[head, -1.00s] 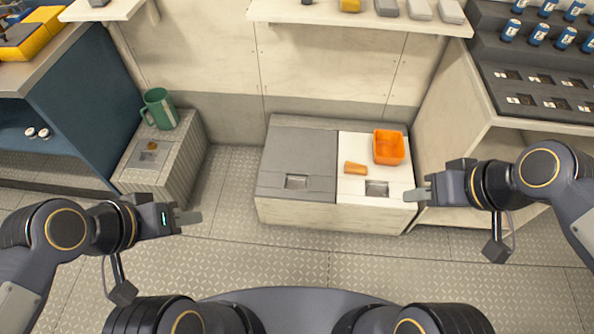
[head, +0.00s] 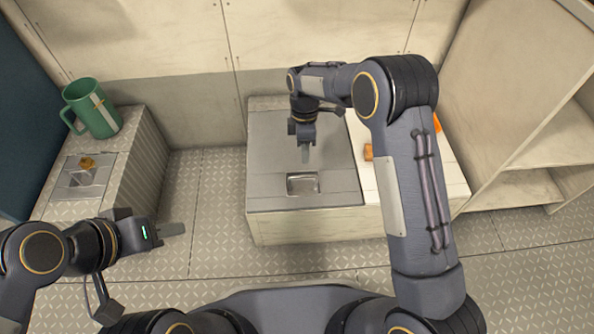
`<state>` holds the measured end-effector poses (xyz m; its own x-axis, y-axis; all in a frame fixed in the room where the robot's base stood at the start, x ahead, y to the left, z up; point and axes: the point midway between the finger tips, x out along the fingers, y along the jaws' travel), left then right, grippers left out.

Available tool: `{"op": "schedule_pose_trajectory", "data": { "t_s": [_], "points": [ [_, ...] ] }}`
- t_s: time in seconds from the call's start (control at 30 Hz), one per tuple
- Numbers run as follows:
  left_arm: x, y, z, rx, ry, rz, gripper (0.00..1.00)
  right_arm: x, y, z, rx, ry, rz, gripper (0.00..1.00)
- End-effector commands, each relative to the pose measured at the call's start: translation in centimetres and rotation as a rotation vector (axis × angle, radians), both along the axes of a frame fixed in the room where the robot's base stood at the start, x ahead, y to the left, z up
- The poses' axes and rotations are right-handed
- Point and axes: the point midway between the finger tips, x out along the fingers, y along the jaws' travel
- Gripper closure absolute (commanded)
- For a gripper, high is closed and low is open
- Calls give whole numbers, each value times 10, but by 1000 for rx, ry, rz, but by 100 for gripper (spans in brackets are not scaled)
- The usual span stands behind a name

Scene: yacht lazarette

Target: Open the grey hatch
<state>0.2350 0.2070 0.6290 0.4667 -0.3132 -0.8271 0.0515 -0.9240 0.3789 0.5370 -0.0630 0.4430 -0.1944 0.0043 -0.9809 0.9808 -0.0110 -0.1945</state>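The grey hatch (head: 275,160) is the flat left lid on the low locker, and it lies closed. Its recessed metal handle (head: 302,185) is near the front edge. My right gripper (head: 305,154) points down over the grey hatch, just behind the handle; its fingers overlap, so I cannot tell whether they are apart or touch the lid. My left gripper (head: 172,229) is over the floor to the left of the locker, away from the hatch, its opening unclear.
The white lid (head: 453,178) beside the hatch is partly hidden by my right arm. An orange piece (head: 368,152) and an orange container (head: 437,123) show there. A green mug (head: 92,110) stands on the left box (head: 142,150). Floor in front is clear.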

Motion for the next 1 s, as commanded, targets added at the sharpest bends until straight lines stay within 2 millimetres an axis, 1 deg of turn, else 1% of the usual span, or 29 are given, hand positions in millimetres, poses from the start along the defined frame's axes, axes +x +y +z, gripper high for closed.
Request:
{"op": "schedule_pose_trajectory", "data": {
  "t_s": [0.03,0.17,0.4,0.5,0.67,0.93,1.0],
  "points": [
    [0,0,-4,0,-1,0,64,1,2,-8,-4,1,11,69],
    [0,0,-10,0,-1,0,64,-2,2,-21,-5,4,16,69],
    [0,0,-28,0,-1,0,64,-10,2,-60,-4,4,14,69],
    [0,0,-33,0,-1,0,64,-13,2,-72,-4,4,13,69],
    [0,0,-36,0,0,0,64,-15,2,-81,-4,2,13,69],
    [0,0,-36,0,0,0,64,-15,2,-81,-3,2,12,69],
    [0,0,-36,0,0,0,64,-15,2,-81,-3,2,12,78]
  ]
}}
